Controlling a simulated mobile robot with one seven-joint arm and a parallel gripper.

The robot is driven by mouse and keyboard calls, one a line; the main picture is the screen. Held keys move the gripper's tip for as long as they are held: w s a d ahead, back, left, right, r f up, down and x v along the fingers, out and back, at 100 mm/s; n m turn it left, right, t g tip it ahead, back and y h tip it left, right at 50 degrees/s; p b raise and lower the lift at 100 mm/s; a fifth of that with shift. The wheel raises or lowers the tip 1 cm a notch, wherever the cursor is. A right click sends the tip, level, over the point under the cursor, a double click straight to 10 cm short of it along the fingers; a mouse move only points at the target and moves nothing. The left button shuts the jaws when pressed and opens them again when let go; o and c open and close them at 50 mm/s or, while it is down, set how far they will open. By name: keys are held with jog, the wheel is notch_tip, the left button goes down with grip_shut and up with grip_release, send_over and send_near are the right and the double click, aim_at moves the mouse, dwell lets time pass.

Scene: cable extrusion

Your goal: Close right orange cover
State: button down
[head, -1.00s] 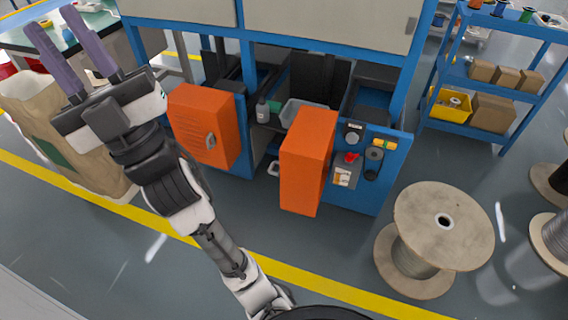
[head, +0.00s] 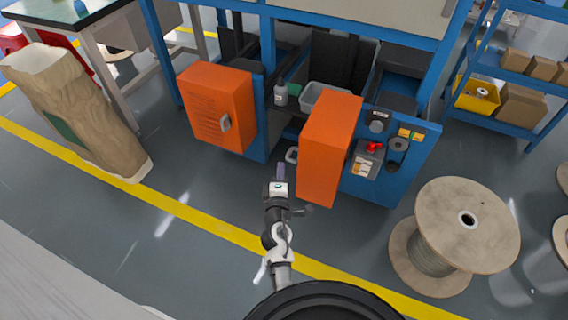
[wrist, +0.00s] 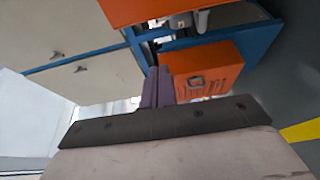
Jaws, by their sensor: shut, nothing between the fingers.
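The right orange cover (head: 330,150) stands open, swung outward from the front of the blue machine frame, in the head view. The left orange cover (head: 217,108) also stands out from the frame, with its grey handle facing me. My gripper (head: 281,172) is in front of the machine, in the gap between the covers, a little left of the right cover. Its purple fingers (wrist: 157,87) are together and empty in the wrist view. The wrist view also shows an orange cover with a handle (wrist: 205,70) and another orange panel (wrist: 150,10); which is which I cannot tell.
A grey bin (head: 325,97) and a bottle (head: 281,94) sit inside the open bay. A control panel with a red knob (head: 374,148) is right of the right cover. A cable spool (head: 468,222) stands at the right.

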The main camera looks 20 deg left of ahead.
jog(key=w+d+p, duration=0.1)
jog(key=w+p, duration=0.1)
jog(key=w, duration=0.6)
jog(key=shift+p, duration=0.3)
jog(key=shift+d+r, duration=0.15)
